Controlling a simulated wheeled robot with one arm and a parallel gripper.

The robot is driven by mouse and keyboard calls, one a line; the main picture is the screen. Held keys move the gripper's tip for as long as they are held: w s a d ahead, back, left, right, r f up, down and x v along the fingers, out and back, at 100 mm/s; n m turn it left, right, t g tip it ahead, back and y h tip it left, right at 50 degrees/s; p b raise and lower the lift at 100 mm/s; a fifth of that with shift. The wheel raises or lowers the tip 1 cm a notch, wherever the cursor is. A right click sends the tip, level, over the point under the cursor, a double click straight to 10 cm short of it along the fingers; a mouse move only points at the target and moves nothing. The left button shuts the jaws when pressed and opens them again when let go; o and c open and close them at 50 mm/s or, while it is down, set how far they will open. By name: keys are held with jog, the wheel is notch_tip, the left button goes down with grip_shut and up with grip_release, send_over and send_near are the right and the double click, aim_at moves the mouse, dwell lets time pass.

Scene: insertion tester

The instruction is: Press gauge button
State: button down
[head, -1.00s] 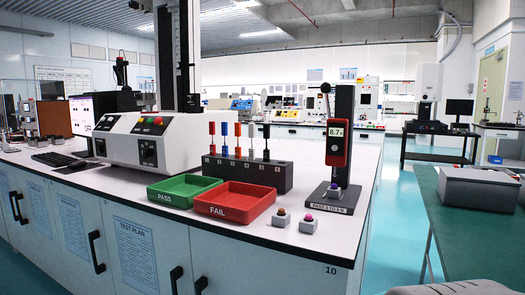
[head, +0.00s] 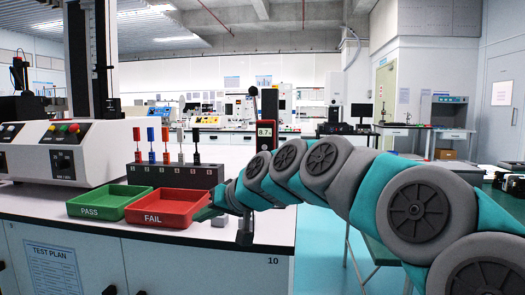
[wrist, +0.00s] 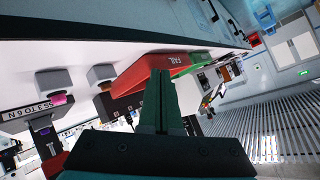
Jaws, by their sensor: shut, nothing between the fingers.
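The gauge (head: 265,131) is a dark upright stand with a red-framed display reading about 8.7. My arm hides its lower part in the head view. In the wrist view, its dark lettered base (wrist: 28,112) is at the left. Two small grey blocks stand in front of it, one with a pink knob (wrist: 60,99) and one with an orange-brown knob (wrist: 104,86). My gripper (head: 205,212) is by the front right corner of the red FAIL tray. In the wrist view, my gripper (wrist: 159,78) is shut and empty, its tips overlapping the tray in the picture.
The red FAIL tray (head: 165,220) and green PASS tray (head: 95,212) sit near the bench's front edge. A dark rack (head: 172,176) with several coloured plungers stands behind them. The white tester (head: 75,152) is at the left.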

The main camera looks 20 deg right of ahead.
aim_at(266, 148)
jog(key=w+d+r+m+t+h, duration=0.1)
jog(key=w+d+r+m+t, duration=0.1)
jog(key=d, duration=0.7)
jog(key=w+d+r+m+t+h, duration=0.1)
jog(key=w+d+r+m+t, duration=0.1)
jog(key=w+d+r, duration=0.4)
jog(key=d+r+t, duration=0.1)
jog(key=d+r, duration=0.2)
jog(key=shift+w+r+t+b, duration=0.2)
jog(key=shift+t+b, duration=0.1)
jog(key=shift+t, duration=0.1)
jog(key=shift+d, duration=0.1)
jog(key=shift+w+d+p, duration=0.3)
jog(key=shift+w+d, duration=0.5)
jog(key=shift+w, duration=0.4)
jog(key=shift+w+d+p, duration=0.3)
jog(key=shift+w+d, duration=0.55)
jog(key=shift+w, duration=0.4)
jog(key=shift+w+d+p, duration=0.3)
jog(key=shift+w+d, duration=0.5)
jog(key=shift+w, duration=0.4)
jog(key=shift+w+d, duration=0.1)
jog(key=shift+w, duration=0.05)
jog(key=shift+w+d+f, duration=0.1)
jog(key=shift+w, duration=0.15)
jog(key=shift+w+d, duration=0.25)
jog(key=shift+s+a+b, duration=0.45)
jog(key=shift+s+a, duration=0.05)
jog(key=shift+s, duration=0.2)
